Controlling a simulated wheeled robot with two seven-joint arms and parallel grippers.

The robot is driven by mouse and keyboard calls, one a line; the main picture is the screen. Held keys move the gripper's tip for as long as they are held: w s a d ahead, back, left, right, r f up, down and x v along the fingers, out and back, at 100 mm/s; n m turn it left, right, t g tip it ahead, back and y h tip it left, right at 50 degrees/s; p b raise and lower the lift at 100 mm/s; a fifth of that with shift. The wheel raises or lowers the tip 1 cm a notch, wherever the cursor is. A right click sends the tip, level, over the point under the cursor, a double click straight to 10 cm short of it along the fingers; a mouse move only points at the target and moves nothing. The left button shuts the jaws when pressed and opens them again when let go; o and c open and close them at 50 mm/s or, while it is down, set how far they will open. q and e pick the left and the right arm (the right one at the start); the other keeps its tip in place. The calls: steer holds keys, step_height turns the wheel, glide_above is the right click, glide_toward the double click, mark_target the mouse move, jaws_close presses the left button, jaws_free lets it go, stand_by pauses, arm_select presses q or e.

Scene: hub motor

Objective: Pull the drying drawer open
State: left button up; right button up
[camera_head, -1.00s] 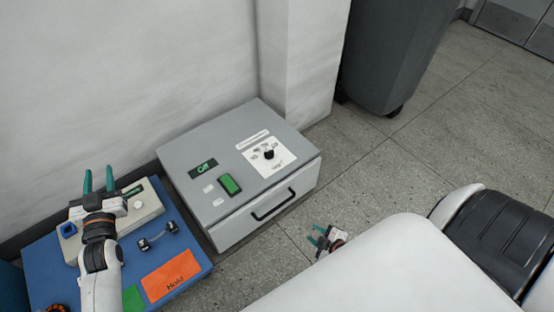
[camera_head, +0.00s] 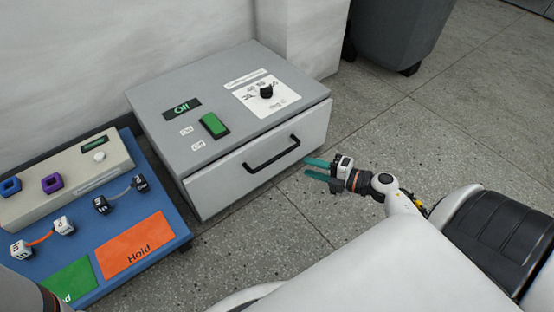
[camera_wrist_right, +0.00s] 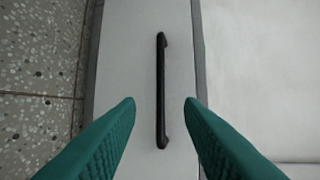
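The drying drawer (camera_head: 225,178) is the front of a grey box unit (camera_head: 160,90) and is shut. Its black bar handle (camera_head: 272,154) runs across the front; it also shows in the right wrist view (camera_wrist_right: 161,90), upright in the picture. My right gripper (camera_head: 306,168) is open, with teal fingers just right of the handle in the head view. In the right wrist view its fingertips (camera_wrist_right: 160,102) lie on either side of the handle, with gaps; nothing is held. My left gripper is not in view; only a bit of my left arm shows at the lower left.
A blue board (camera_head: 180,222) left of the unit holds a beige device (camera_head: 60,185), small cabled parts (camera_head: 101,205), and an orange "Hold" card (camera_head: 135,245). A dark bin (camera_head: 400,35) stands behind. Speckled floor in front of the drawer is clear.

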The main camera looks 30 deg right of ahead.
mark_target(277, 156)
steer(key=b+x, duration=0.5)
steer(key=x, duration=0.7)
steer(key=shift+r, duration=0.1)
steer(key=shift+s, duration=0.1)
jaws_close()
